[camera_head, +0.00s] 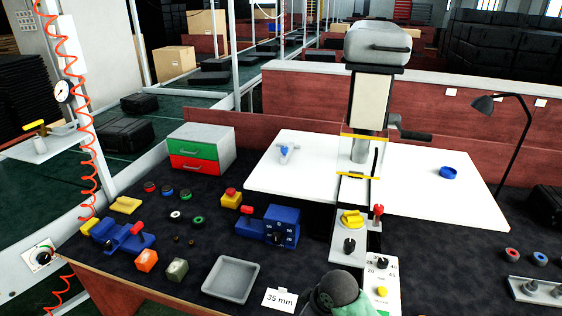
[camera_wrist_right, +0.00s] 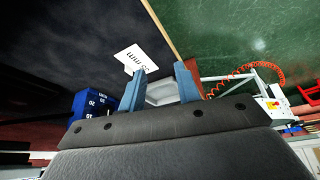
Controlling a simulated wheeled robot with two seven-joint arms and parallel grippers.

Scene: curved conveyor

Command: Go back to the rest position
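My right gripper (camera_wrist_right: 160,68) shows in the right wrist view with its two blue-grey fingers apart. Nothing is held between them. Beyond the gap lies the grey square tray (camera_wrist_right: 160,92), partly hidden by the fingers. In the head view the tray (camera_head: 230,278) sits empty near the table's front edge. A dark rounded part (camera_head: 338,290) at the bottom of the head view seems to be mine; no gripper fingers show there. My left gripper is in neither view.
A dark workbench carries a white "35 mm" card (camera_head: 280,300), a blue device with a dial (camera_head: 283,226), and a tall machine (camera_head: 370,100) with white side plates. A drawer box (camera_head: 200,148), small rings and blocks lie left. A lamp (camera_head: 484,104) stands right.

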